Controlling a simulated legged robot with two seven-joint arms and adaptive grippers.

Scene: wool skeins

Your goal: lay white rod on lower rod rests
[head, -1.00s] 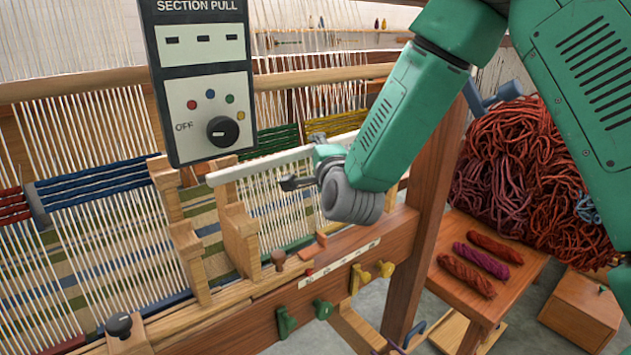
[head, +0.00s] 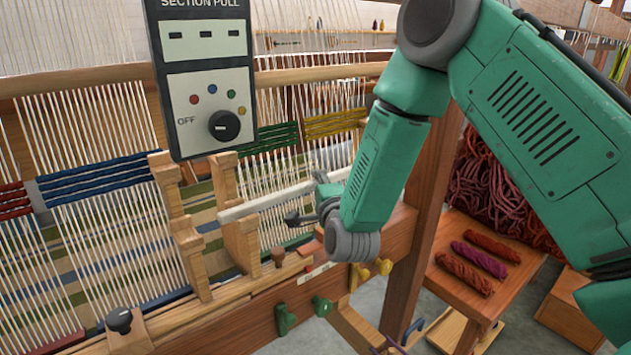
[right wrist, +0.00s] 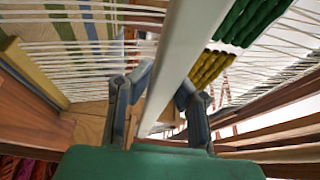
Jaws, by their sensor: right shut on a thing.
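The white rod (head: 268,199) is held in my right gripper (head: 306,200), whose fingers are shut around it. In the right wrist view the rod (right wrist: 186,60) passes between the two fingers (right wrist: 164,88). In the head view its left end lies over the stepped wooden rod rests, close to the lower step of the right-hand rest (head: 241,246). I cannot tell whether it touches there. Another stepped rest (head: 189,252) stands to the left. The rod's right part is behind my gripper and arm. My left gripper is not in view.
A control box (head: 205,105) hangs in front of the loom, above the rests. Warp threads with a blue band (head: 95,184) and a green band (head: 275,138) stand behind. Green and yellow knobs line the front beam (head: 262,325). A side table (head: 455,262) with skeins stands right.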

